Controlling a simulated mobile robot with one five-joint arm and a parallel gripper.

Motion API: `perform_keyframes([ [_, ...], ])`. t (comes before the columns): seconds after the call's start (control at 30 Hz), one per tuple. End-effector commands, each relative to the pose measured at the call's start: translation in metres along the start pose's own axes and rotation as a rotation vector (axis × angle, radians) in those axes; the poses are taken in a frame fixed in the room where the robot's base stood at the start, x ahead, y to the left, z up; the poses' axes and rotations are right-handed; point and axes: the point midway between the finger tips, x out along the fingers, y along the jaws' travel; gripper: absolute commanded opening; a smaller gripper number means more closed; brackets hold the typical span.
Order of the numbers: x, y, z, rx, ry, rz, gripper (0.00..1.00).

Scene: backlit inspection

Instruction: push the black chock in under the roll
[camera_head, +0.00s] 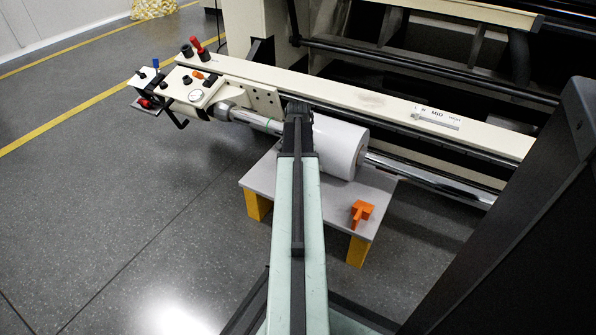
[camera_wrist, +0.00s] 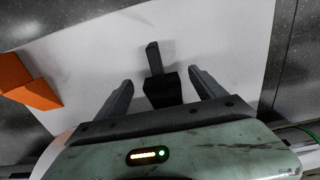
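The white roll (camera_head: 340,147) sits around a shiny bar, above a small light-grey table (camera_head: 262,178). In the wrist view, the black chock (camera_wrist: 162,89) shows as a dark block with a narrow handle part, over the pale table top (camera_wrist: 215,40). My gripper (camera_wrist: 161,77) is open, with one finger on each side of the chock and a visible gap on both sides. A pale curved strip at the lower left of the wrist view may be the roll (camera_wrist: 55,155). In the head view my arm hides the chock and the fingers.
An orange block (camera_head: 361,212) lies on the table's right part; it also shows at the left of the wrist view (camera_wrist: 30,84). The table has yellow legs (camera_head: 358,250). A long cream machine beam (camera_head: 370,100) runs behind the roll. Open grey floor lies left.

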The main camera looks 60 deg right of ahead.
Motion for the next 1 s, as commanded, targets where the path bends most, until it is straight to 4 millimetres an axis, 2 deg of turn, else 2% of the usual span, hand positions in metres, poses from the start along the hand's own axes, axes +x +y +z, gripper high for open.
perform_keyframes([
  [0.27, -0.007, 0.0, 0.0, 0.0, 0.0, 0.0, 0.8],
  [0.7, -0.078, 0.001, 0.0, 0.001, 0.0, 0.0, 0.8],
  [1.0, -0.078, 0.001, 0.0, 0.001, 0.0, 0.0, 0.8],
])
